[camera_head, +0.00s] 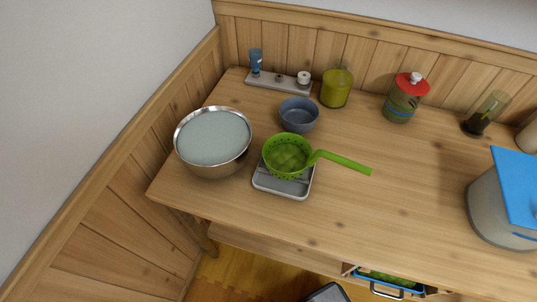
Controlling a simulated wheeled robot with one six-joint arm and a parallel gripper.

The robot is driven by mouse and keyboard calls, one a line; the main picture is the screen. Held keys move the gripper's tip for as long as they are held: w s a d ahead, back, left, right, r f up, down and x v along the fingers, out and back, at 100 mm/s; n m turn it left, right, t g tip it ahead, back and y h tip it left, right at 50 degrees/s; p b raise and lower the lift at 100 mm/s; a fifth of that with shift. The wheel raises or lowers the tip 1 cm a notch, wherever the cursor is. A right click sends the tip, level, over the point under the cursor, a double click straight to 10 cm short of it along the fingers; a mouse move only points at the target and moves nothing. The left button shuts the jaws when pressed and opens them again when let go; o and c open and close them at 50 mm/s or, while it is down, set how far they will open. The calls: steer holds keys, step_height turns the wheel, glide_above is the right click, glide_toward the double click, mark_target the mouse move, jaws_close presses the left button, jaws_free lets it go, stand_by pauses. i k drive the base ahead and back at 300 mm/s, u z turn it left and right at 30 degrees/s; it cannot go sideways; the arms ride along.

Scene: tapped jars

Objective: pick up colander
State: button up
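The green colander (284,170) shows in the head view, left of the middle of the table. It has a perforated round bowl and a long green handle (343,162) that reaches out to the right over the table. It sits upright on a grey, flat, scale-like base (262,184). My gripper is not in view.
A large metal bowl (208,170) stands close left of the colander and a blue-grey bowl (298,116) behind it. Jars (336,88) (402,104) line the back. A grey bin with a blue lid (517,180) is at right. The table (400,200) right of the handle is clear.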

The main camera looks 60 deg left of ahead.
mark_target(286, 156)
steer(key=u, duration=3.5)
steer(key=k, duration=1)
steer(key=z, duration=1)
steer(key=i, duration=0.95)
steer(key=u, duration=0.2)
steer(key=k, duration=0.5)
steer(key=u, duration=0.05)
